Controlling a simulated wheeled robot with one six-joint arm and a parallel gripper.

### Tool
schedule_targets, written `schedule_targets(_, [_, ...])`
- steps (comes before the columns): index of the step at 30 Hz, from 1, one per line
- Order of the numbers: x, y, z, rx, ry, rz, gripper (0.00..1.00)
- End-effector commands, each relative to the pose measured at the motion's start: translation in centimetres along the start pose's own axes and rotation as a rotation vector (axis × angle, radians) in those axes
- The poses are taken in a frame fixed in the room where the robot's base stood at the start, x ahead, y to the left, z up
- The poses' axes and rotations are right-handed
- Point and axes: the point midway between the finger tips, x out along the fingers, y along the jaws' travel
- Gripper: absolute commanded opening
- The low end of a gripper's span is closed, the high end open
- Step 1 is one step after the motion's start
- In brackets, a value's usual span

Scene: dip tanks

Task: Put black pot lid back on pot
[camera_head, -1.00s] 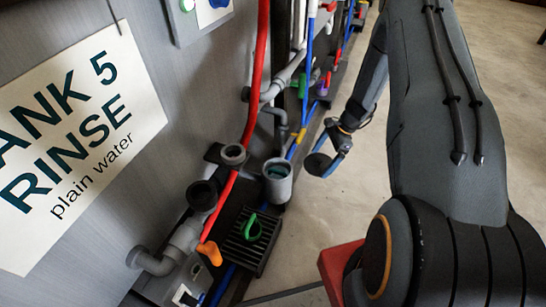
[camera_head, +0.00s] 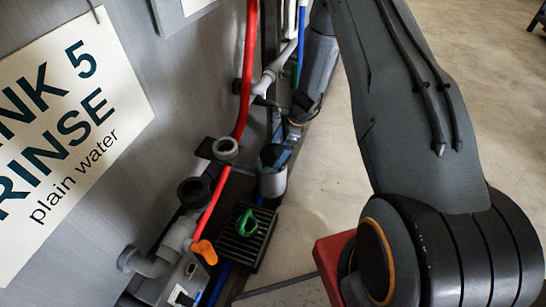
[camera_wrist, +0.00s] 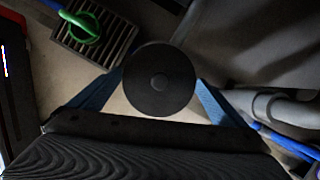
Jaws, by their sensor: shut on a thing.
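The pot stands upright beside the dark grate. The lid hides the pot's opening, and I cannot tell whether it touches the rim.
A black grate (camera_head: 238,246) with a green ring (camera_head: 247,224) lies in front of the pot. A red pipe (camera_head: 215,203) with an orange handle (camera_head: 204,252) and grey pipe sockets (camera_head: 225,149) stand to the left.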

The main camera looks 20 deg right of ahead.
Motion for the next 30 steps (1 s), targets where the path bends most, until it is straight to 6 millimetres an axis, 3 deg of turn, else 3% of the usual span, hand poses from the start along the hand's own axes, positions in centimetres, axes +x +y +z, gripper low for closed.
schedule_targets(7, [0.8, 0.0, 1.7, -0.002, 0.000, 0.001, 0.73])
schedule_targets(13, [3.7, 0.0, 0.2, 0.001, 0.000, 0.000, 0.73])
schedule_targets(30, [4.6, 0.0, -0.2, 0.001, 0.001, -0.001, 0.73])
